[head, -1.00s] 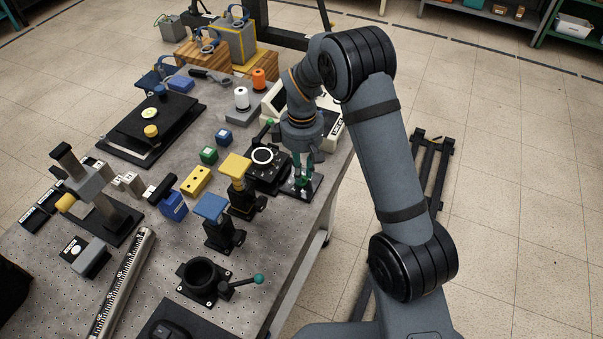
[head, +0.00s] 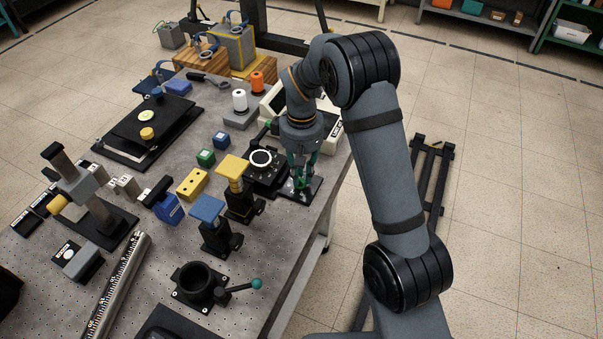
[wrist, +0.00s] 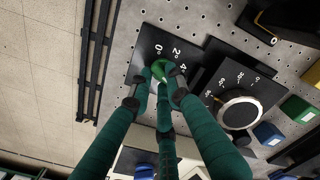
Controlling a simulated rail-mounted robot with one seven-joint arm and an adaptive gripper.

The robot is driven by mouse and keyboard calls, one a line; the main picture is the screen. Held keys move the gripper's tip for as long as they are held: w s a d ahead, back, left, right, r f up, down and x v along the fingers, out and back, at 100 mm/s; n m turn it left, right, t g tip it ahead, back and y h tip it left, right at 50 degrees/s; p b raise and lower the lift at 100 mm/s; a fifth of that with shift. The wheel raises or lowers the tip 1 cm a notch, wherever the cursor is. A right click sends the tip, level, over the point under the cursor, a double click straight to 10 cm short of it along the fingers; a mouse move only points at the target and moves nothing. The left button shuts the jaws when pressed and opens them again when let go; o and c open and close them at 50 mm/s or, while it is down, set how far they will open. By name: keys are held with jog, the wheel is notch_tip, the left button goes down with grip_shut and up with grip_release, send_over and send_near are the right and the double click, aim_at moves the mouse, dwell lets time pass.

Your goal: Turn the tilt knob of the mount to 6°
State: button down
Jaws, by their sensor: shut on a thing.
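The mount is a black block (head: 266,178) with a white-ringed round face (head: 260,159); in the wrist view this ring (wrist: 240,112) sits beside a printed scale. Against the mount lies a black dial plate (wrist: 152,44) with white marks 0, 2 and 4 showing; it also shows in the head view (head: 315,188). A green knob (wrist: 159,70) stands on the plate. My gripper (wrist: 161,76) has green fingers closed around the knob, and in the head view it (head: 302,181) is low over the plate. The fingers hide the knob's pointer and the rest of the scale, so its setting cannot be read.
A yellow-topped post (head: 235,168) and a blue-topped post (head: 208,210) stand in front of the mount. A pale instrument case (head: 332,133) is close behind my gripper.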

aim_at(302, 178)
jog(key=c, duration=1.6)
grip_release()
jog(key=shift+c, duration=0.2)
notch_tip(302, 178, up, 12)
notch_tip(302, 178, down, 12)
